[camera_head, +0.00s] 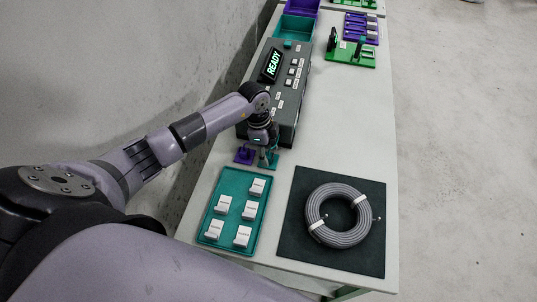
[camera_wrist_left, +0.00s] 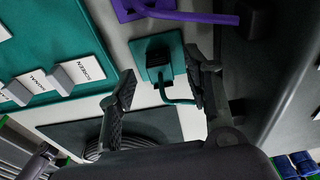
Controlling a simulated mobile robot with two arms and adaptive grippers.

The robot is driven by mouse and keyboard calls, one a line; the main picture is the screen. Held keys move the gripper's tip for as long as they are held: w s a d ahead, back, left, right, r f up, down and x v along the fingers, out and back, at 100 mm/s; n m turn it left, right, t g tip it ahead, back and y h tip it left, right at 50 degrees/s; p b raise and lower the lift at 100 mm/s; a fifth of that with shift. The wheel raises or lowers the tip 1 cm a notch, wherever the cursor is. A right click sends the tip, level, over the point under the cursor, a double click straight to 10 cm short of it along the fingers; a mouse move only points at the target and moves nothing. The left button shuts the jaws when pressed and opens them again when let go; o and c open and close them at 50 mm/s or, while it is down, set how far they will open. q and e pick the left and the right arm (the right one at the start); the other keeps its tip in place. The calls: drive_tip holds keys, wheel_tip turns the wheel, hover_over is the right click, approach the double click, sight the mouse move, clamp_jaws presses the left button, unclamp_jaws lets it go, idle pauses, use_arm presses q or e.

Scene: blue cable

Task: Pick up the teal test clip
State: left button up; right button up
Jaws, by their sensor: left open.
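The teal test clip (camera_head: 271,163) lies on the table just in front of the grey device. In the left wrist view it is a teal square plate (camera_wrist_left: 176,48) with a black block and a thin teal bent piece. My left gripper (camera_head: 264,152) points down at it, partly hiding it in the head view. In the left wrist view the open fingers (camera_wrist_left: 162,82) are on either side of the teal bent piece. I cannot tell whether they touch it. My right gripper is not in view.
A purple clip (camera_head: 244,156) lies just left of the teal one. The grey device (camera_head: 290,108) with a READY display stands behind. A teal tray (camera_head: 229,237) of labelled white blocks and a dark mat (camera_head: 370,258) with a coiled cable (camera_head: 316,213) are in front. Table right of the device is clear.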

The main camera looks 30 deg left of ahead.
use_arm(q)
drive_tip(key=shift+d+f, duration=0.1)
drive_tip(key=shift+f, duration=0.6)
drive_tip(key=shift+c, duration=0.5)
drive_tip(key=c, duration=0.7)
drive_tip(key=shift+r, duration=0.1)
drive_tip(key=shift+c, duration=0.2)
